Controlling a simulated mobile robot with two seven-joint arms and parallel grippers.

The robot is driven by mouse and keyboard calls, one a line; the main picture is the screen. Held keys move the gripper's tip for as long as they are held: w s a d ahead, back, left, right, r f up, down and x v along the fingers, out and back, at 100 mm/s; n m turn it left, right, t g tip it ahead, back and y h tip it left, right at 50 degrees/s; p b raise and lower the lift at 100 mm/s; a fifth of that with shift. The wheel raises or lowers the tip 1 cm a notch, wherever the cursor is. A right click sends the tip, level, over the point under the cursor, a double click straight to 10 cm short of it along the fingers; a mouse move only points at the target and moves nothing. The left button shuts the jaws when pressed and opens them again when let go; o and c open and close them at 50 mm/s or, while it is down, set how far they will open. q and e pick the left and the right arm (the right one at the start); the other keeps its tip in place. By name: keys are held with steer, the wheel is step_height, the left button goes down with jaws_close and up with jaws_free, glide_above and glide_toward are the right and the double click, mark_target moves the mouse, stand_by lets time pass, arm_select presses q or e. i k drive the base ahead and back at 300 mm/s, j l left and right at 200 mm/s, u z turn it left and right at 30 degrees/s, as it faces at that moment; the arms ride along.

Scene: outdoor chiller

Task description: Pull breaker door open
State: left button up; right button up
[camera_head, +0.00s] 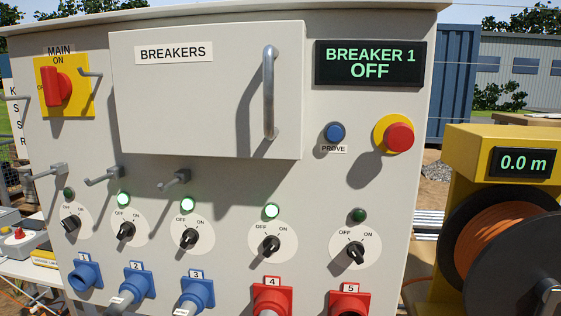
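The breaker door (205,95) is a pale grey panel labelled BREAKERS on the upper part of the cabinet. It stands proud of the cabinet face and looks closed. Its vertical metal handle (268,92) is on the right side of the door and casts a shadow to its left. The display (368,63) to the right of the door reads BREAKER 1 OFF. Neither of my grippers shows in the head view, and nothing touches the handle.
A red main switch (56,87) on a yellow plate is left of the door. A blue PROVE button (335,132) and a red stop button (398,137) are at right. A yellow cable reel stand (472,152) stands at right.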

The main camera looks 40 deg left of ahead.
mark_target(233, 90)
steer(key=u, duration=1.65)
